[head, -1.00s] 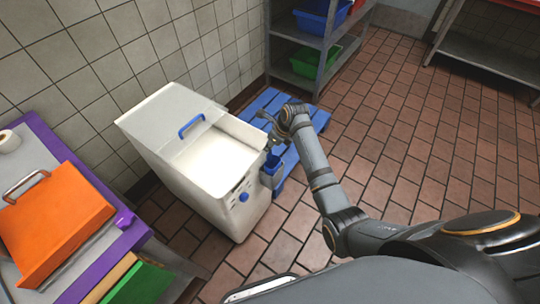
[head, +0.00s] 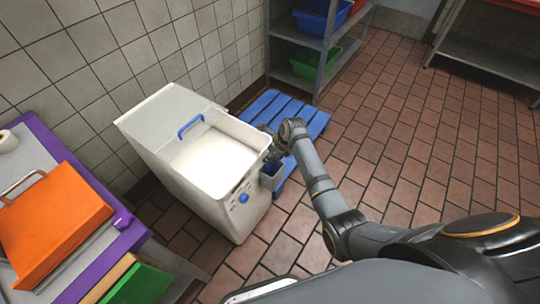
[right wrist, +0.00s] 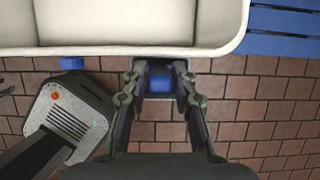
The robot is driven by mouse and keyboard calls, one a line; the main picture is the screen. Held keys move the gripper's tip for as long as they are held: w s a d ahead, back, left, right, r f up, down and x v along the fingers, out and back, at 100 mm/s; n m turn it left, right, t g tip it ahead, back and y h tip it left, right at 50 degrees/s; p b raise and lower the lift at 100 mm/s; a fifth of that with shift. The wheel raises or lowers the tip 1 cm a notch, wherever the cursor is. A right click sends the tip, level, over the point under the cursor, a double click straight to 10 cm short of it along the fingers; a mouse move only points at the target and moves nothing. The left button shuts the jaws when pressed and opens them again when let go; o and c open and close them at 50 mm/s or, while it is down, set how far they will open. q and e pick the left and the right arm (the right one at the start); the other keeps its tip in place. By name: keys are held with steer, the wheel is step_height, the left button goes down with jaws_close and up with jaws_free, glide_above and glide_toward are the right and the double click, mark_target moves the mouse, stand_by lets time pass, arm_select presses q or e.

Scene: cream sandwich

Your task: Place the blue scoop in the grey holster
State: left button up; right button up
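The blue scoop (right wrist: 160,84) shows in the right wrist view as a small blue shape inside the grey holster (right wrist: 151,64). In the head view the grey holster (head: 272,180) hangs on the right side of the white bin (head: 220,205); the scoop is hard to make out there. My right gripper (right wrist: 159,72) is above the holster, its two fingers apart on either side of the blue shape, with gaps visible. In the head view the right gripper (head: 271,141) is at the bin's right rim, just above the holster. My left gripper is out of view.
A blue pallet (head: 313,118) lies behind the right arm. A shelf rack (head: 322,50) stands at the back. An orange box (head: 52,225) sits on the left table. The tiled floor at right is clear.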

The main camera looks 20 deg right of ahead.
steer(key=shift+o, duration=1.1)
steer(key=p+v, duration=0.2)
steer(key=v, duration=1)
